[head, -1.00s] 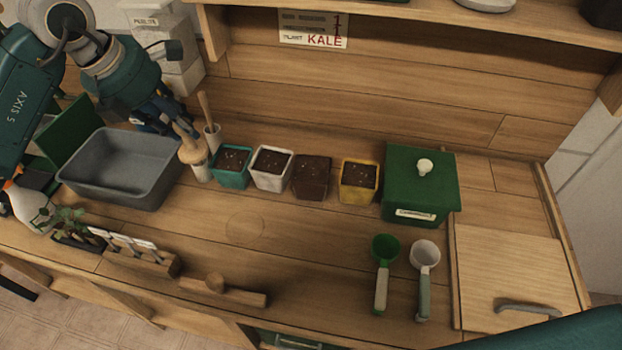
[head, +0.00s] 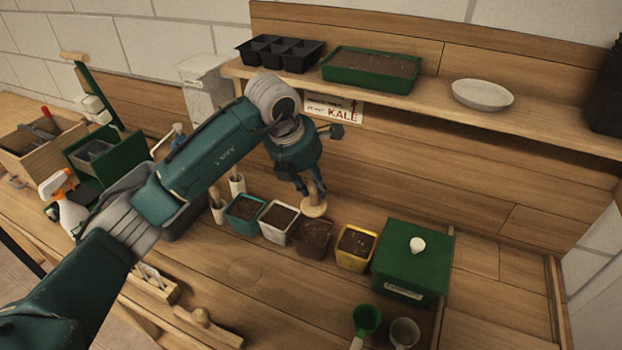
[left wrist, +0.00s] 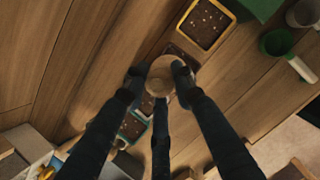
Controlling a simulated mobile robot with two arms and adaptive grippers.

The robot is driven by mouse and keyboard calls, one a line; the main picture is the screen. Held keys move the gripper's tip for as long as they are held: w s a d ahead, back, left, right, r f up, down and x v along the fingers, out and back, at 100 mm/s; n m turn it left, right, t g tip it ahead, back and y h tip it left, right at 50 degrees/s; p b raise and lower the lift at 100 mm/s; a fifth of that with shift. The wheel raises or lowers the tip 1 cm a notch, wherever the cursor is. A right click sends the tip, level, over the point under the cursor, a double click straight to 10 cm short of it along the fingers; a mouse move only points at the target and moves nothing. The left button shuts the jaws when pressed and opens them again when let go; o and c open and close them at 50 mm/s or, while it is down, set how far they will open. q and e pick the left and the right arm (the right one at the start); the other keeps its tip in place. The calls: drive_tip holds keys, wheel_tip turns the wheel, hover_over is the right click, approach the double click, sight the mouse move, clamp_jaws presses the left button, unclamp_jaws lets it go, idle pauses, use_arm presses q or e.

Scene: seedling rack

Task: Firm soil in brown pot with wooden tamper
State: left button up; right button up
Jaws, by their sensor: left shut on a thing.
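My left gripper (head: 311,188) is shut on the wooden tamper (head: 315,209), whose round pale base points down. The tamper is at the back edge of the brown pot (head: 312,242) and seems to hover above it; I cannot tell the exact gap. The brown pot holds dark soil and stands between the white pot and the yellow pot. In the left wrist view, the tamper (left wrist: 160,76) sits between the fingers and hides most of the brown pot (left wrist: 180,53). My right gripper is not in view.
The white pot (head: 277,224), teal pot (head: 243,211) and yellow pot (head: 354,253) share the row. A green lidded box (head: 410,267) stands to the right. A shelf (head: 430,97) with trays hangs above.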

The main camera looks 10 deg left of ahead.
sight(312, 204)
use_arm(q)
drive_tip(key=shift+a+f, duration=0.1)
drive_tip(key=shift+f, duration=0.3)
drive_tip(key=shift+f+b, duration=0.75)
drive_tip(key=shift+f, duration=0.3)
wheel_tip(312, 204, down, 3)
drive_tip(key=shift+r+b, duration=0.2)
drive_tip(key=shift+b, duration=0.4)
drive_tip(key=shift+f+b, duration=1)
drive_tip(key=shift+f, duration=0.35)
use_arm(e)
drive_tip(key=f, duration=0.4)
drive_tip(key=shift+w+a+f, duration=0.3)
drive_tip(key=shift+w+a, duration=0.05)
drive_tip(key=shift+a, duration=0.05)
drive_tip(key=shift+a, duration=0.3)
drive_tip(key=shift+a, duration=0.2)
use_arm(q)
drive_tip(key=shift+f+b, duration=0.35)
drive_tip(key=shift+f, duration=0.1)
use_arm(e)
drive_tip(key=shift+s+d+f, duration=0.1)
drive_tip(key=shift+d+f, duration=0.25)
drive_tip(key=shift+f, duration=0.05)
